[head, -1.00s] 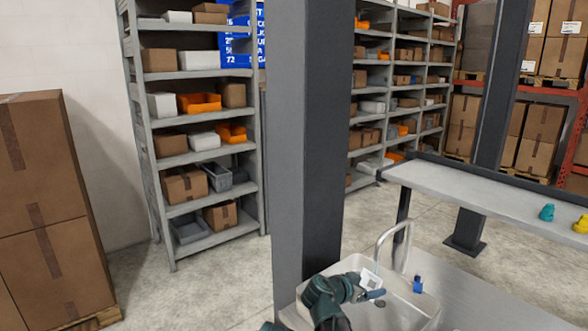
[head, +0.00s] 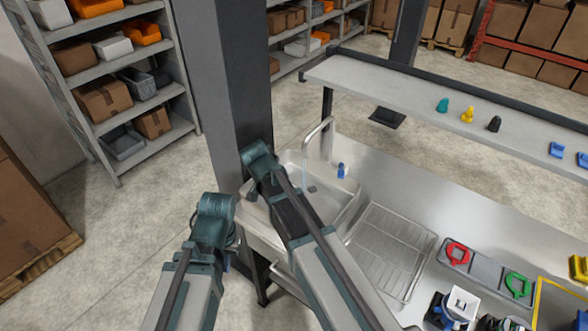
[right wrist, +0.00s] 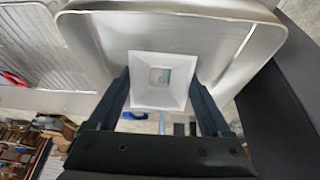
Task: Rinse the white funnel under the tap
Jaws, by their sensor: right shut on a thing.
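The white funnel (right wrist: 143,96) is square-rimmed and held between the fingers of my right gripper (right wrist: 160,82) in the right wrist view. My right gripper is shut on it, with the sink behind it. In the head view my right arm hides the funnel and most of that gripper. The tap (head: 325,132) arches over the metal sink (head: 343,212), with a faint thin line below its spout. My left gripper (head: 232,241) is left of the sink's near corner; its fingers are too unclear to tell open from shut.
A grey post (head: 228,70) stands close behind the sink. A wire drainer (head: 388,245) lies right of it. A red ring (head: 458,254), a green ring (head: 517,284) and a white square-topped piece (head: 462,303) are farther right. A raised shelf (head: 400,88) holds small coloured pieces.

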